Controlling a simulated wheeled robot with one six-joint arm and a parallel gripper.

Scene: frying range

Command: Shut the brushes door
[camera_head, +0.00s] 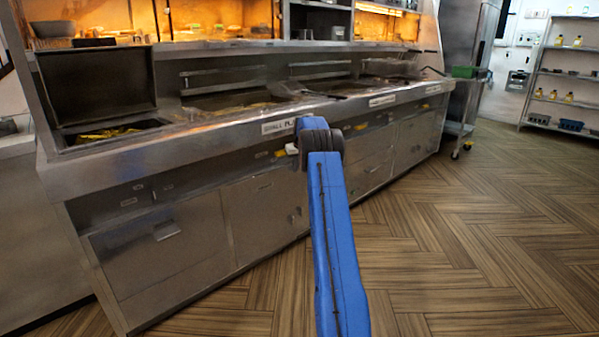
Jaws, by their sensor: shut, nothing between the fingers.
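The brushes door cannot be told apart by any readable label. The fryer counter's front has a wide left panel (160,243) with a dark handle and a small pale label. To its right are a middle door (262,218), a door (368,172) partly behind my arm, and a far right door (417,140). These fronts look flush with the counter, with no clear gap. My blue arm reaches forward to the counter front near the middle. My gripper is not visible, hidden beyond the dark wrist joint.
The steel counter (215,135) runs from left to back right, with a raised dark lid (97,82) at left. A wheeled trolley (460,128) with a green bin (464,72) stands at its far end. The wooden floor (480,230) at right is clear.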

